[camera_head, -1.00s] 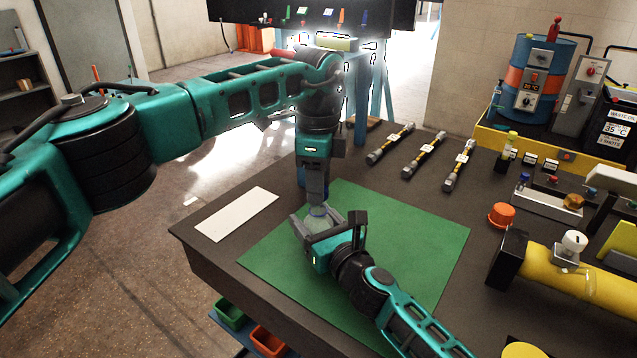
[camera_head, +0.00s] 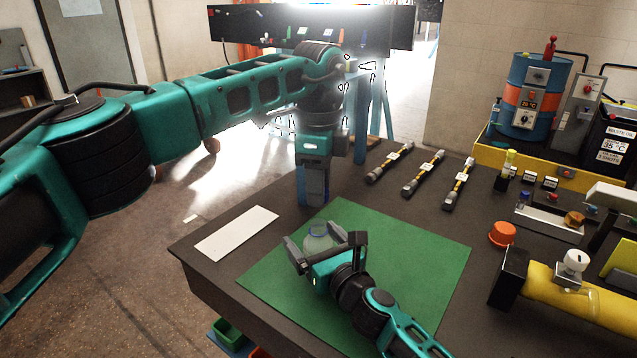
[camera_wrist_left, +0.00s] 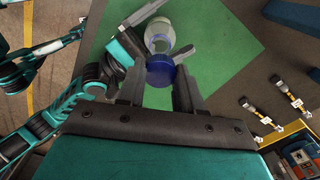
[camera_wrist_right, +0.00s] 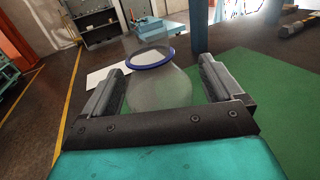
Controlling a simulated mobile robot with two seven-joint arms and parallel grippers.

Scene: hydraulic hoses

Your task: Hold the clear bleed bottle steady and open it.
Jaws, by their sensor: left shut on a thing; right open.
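The clear bleed bottle (camera_head: 318,241) is at the back left part of the green mat, between the fingers of my right gripper (camera_head: 324,243). In the right wrist view the bottle (camera_wrist_right: 160,88) looks upright, with a blue ring at its mouth and no cap on it. The right fingers are open on both sides of it, with gaps. My left gripper (camera_head: 314,202) is above the bottle, pointing down. In the left wrist view it is shut on a blue cap (camera_wrist_left: 160,71), apart from the bottle. The bottle's base is hidden in the head view.
The green mat (camera_head: 420,250) is clear to the right. A white sheet (camera_head: 237,232) lies at its left. Several hose pieces (camera_head: 424,172) lie at the back. An orange cap (camera_head: 503,234) and a yellow cylinder (camera_head: 590,300) are at the right. The table's left edge is near.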

